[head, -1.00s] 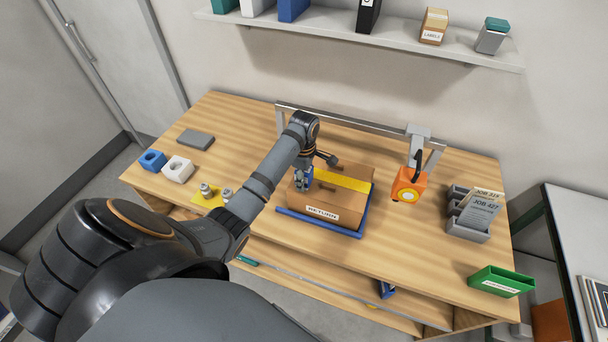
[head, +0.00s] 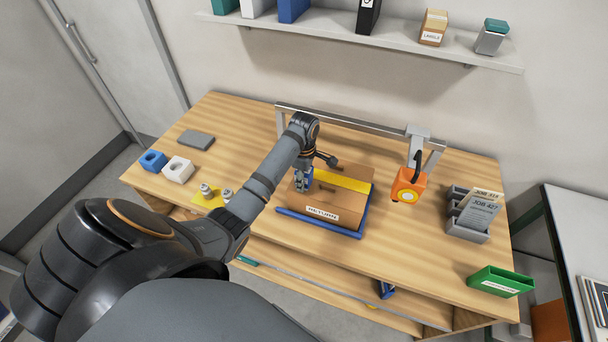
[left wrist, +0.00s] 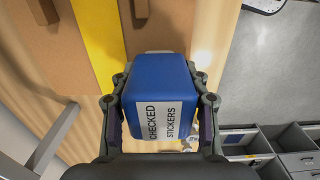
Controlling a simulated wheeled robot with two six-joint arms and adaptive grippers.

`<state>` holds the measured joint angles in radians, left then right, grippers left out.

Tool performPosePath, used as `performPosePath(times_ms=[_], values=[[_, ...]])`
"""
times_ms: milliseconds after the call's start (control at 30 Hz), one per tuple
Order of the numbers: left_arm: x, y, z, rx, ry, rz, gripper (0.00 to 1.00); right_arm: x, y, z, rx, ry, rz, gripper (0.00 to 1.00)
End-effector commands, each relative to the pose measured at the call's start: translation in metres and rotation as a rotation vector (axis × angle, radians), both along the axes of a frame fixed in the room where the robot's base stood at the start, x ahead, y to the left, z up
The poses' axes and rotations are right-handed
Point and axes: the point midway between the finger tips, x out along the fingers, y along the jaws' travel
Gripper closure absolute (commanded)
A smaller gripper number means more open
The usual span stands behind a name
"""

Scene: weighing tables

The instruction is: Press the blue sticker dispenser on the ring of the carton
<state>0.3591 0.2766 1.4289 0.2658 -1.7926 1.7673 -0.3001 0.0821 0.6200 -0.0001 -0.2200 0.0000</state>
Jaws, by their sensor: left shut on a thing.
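My left gripper (head: 304,181) is shut on the blue sticker dispenser (left wrist: 160,82), a rounded block with a white label reading "CHECKED STICKERS". In the head view it is held at the left part of the brown carton (head: 345,200), which has a yellow band across its top and a white label on its front. I cannot tell whether the dispenser touches the carton. Dark marks show on the carton top in the left wrist view (left wrist: 95,30); no ring can be made out clearly, and the dispenser hides part of the top. My right gripper is not in view.
The carton sits within blue edging (head: 320,224). An orange device (head: 408,188) hangs from a metal frame to its right. A grey card holder (head: 467,230) and a green bin (head: 500,281) are farther right. Blue and white blocks (head: 177,169) stand at left.

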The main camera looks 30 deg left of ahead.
Motion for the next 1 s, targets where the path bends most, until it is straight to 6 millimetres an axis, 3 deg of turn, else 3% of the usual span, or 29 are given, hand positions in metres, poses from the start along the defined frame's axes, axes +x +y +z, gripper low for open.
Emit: performPosePath(times_ms=[700, 1000], values=[[0.001, 0.000, 0.065, 0.001, -0.003, 0.000, 0.79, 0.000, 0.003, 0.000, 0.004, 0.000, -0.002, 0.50], [0.000, 0.000, 0.070, 0.001, -0.001, 0.000, 0.79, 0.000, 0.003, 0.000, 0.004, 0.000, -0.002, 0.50]])
